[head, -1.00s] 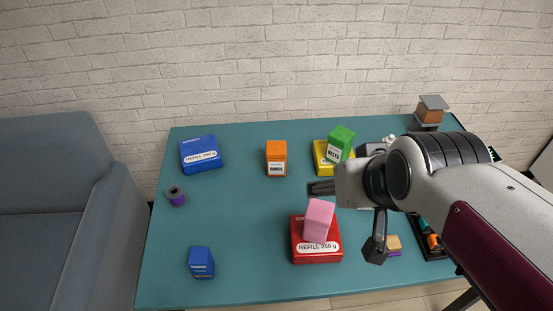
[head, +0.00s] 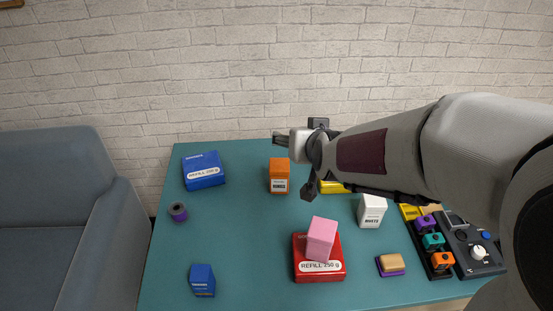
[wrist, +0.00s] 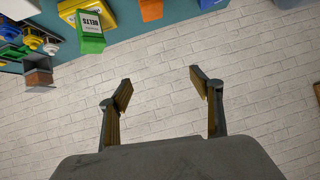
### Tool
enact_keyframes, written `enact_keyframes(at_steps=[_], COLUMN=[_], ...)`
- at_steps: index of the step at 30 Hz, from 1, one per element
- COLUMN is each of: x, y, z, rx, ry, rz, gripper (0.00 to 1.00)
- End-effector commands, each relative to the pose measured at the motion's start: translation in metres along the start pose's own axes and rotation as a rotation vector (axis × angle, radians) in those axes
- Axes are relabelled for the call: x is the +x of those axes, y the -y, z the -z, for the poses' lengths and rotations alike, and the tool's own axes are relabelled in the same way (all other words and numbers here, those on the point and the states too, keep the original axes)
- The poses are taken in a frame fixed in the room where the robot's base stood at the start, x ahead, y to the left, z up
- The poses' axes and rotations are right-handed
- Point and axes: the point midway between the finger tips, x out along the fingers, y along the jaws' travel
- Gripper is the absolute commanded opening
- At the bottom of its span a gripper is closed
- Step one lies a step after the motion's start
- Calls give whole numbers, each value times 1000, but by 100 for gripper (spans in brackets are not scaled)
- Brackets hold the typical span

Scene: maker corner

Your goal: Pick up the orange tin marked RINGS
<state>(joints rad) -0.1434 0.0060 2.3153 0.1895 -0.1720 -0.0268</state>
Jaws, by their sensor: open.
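The orange tin marked RINGS (head: 279,177) stands upright on the teal table, left of the arm in the head view. An orange block at the top edge of the wrist view (wrist: 151,10) looks like the same tin, partly cut off. My gripper (head: 280,140) is above and behind the tin in the head view, near the table's back edge. In the wrist view my gripper (wrist: 160,77) has its two fingers spread, with only brick wall between them. It is empty and apart from the tin.
A green BELTS tin (wrist: 90,33) shows in the wrist view.

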Motion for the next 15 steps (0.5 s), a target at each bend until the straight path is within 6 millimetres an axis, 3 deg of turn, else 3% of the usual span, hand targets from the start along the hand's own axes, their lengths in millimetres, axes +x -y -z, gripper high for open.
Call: enact_keyframes(at_steps=[15], x=[90], y=[9], z=[8], rx=[12], ry=[-179], rz=[-30], gripper=[65])
